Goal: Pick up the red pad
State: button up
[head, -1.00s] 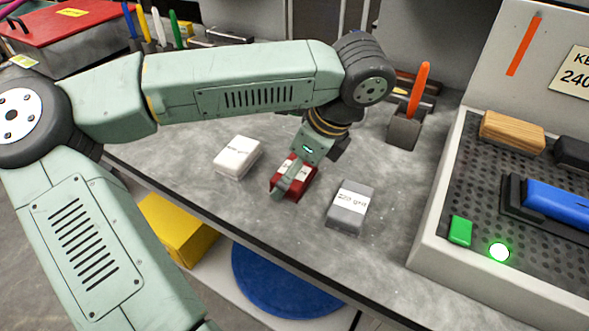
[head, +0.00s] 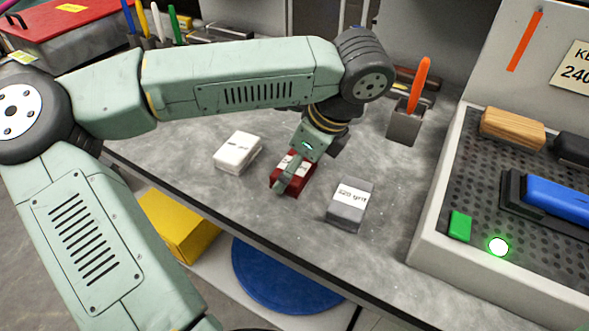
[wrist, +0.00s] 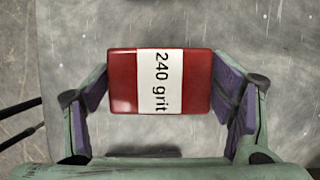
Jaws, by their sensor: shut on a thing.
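The red pad (head: 303,181) has a white label band and lies on the grey bench between a white pad (head: 238,152) and a grey pad (head: 350,204). Whether the pad is clear of the bench I cannot tell.
The grey pad is labelled "320 grit". A perforated tray (head: 425,257) with a wooden block, a blue-handled tool and a green block stands at the right. An orange-handled tool (head: 419,85) stands in a holder behind.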

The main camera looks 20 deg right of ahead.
aim_at(294, 152)
jog(key=shift+r, duration=0.1)
jog(key=shift+r+b, duration=0.4)
jog(key=shift+r, duration=0.15)
notch_tip(294, 152, up, 2)
jog(key=shift+r+b, duration=0.1)
jog(key=shift+b, duration=0.5)
jog(key=s+a+b, duration=0.1)
jog(key=s, duration=0.4)
jog(key=s+a+r+b, duration=0.1)
jog(key=s+a, duration=0.1)
jog(key=s, duration=0.3)
jog(key=s+a+b, duration=0.2)
jog(key=s, duration=0.3)
jog(key=shift+s+a+r, duration=0.1)
jog(key=shift+a+r, duration=0.05)
jog(key=shift+r, duration=0.1)
jog(key=o, duration=0.5)
jog(key=c, duration=0.5)
